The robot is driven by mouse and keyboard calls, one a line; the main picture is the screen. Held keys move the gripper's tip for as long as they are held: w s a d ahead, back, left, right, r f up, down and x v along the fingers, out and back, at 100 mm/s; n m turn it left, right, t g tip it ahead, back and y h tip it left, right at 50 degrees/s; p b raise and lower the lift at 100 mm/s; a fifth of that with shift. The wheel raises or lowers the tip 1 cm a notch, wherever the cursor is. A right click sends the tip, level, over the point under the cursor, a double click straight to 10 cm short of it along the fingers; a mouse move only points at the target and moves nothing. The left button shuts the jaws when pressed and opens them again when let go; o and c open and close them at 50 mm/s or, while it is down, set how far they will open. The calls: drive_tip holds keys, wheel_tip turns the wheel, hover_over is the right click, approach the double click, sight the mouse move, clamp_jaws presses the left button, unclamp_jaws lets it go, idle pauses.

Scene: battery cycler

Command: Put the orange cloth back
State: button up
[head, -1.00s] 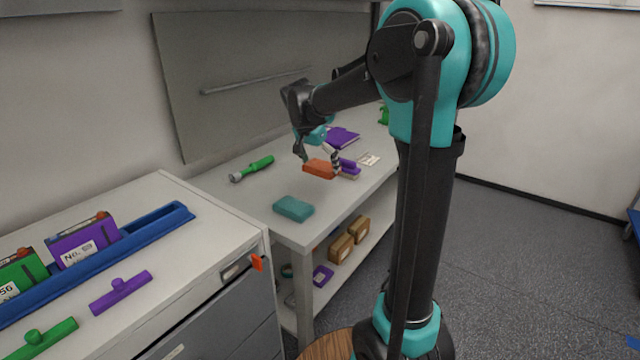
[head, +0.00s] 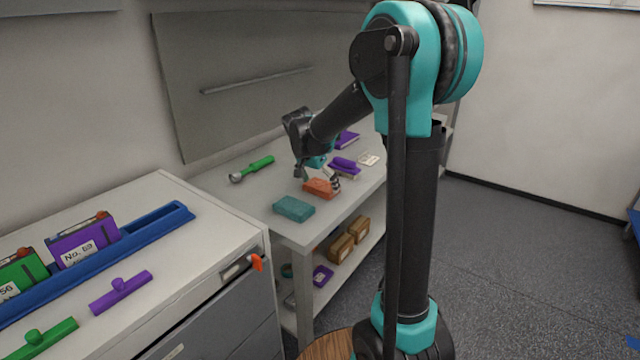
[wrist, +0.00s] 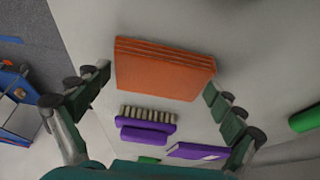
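The orange cloth (head: 321,188) is a folded, layered block over the front part of the white bench, right of the folded teal cloth (head: 293,208). My gripper (head: 318,178) is around it from above. In the wrist view the orange cloth (wrist: 165,70) lies between my two fingers (wrist: 160,84), with its left and right ends close against the fingertips. My gripper appears shut on it. Whether its underside touches the bench or hangs just above it I cannot tell.
A purple brush (head: 344,167) lies behind the orange cloth, with a purple book (head: 347,139) farther back. A green-handled tool (head: 252,168) lies at left. Boxes (head: 341,248) stand on the shelf below. A cabinet with a blue tray (head: 150,232) stands at the near left.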

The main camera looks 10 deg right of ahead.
drive_tip(key=shift+o, duration=0.2)
drive_tip(key=shift+r, duration=0.1)
drive_tip(key=v, duration=1.2)
